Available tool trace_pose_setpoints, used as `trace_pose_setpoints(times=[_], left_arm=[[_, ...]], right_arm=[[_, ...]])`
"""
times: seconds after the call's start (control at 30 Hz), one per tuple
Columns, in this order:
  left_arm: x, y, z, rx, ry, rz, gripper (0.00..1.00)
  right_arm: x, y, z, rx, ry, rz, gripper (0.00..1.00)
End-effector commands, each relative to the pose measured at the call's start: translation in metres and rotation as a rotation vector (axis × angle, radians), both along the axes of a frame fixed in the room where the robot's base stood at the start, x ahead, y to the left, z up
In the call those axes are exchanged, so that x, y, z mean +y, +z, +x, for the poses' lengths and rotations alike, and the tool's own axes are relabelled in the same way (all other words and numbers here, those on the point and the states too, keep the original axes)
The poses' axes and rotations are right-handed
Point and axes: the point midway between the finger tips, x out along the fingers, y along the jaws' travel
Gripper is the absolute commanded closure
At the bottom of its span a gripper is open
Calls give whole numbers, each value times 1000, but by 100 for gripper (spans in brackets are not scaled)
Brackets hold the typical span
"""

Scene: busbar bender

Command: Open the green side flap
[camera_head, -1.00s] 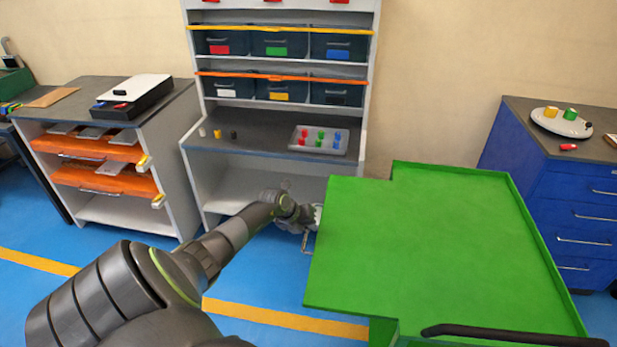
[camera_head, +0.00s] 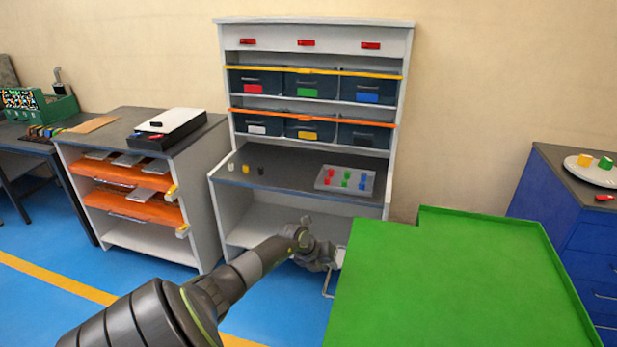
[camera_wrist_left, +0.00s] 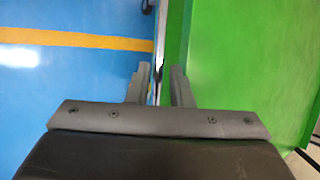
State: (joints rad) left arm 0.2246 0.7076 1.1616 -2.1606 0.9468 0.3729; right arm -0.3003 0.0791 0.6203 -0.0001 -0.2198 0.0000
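The large green body (camera_head: 455,285) fills the right foreground of the head view, with a thin metal handle (camera_head: 328,284) at its left edge. In the left wrist view, a green panel (camera_wrist_left: 245,60) fills the right side, with a thin grey bar (camera_wrist_left: 159,48) along its left edge. My left gripper (camera_head: 335,262) is beside the green body's left edge. In the left wrist view my left gripper (camera_wrist_left: 159,82) has its fingers apart, one on each side of the bar, with small gaps visible. The flap's outline is not clear from above. My right gripper is not in view.
A shelf unit (camera_head: 227,183) with bins stands behind the gripper. A white cabinet (camera_head: 205,165) with orange drawers stands at left, and a blue drawer cabinet (camera_head: 560,208) at right. Blue floor (camera_head: 40,315) is free at the lower left.

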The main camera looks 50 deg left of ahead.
Motion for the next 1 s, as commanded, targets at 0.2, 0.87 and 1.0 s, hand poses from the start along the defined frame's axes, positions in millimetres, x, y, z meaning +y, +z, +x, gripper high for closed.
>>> trace_pose_setpoints(times=[0.2, 0.87, 1.0], left_arm=[[5, 30, -20, 1, -3, 4, 80], [18, 118, -77, 0, -1, 5, 80], [18, 124, -81, 1, 0, 2, 80]], right_arm=[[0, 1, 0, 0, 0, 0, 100], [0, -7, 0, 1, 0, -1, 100], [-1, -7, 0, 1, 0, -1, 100]])
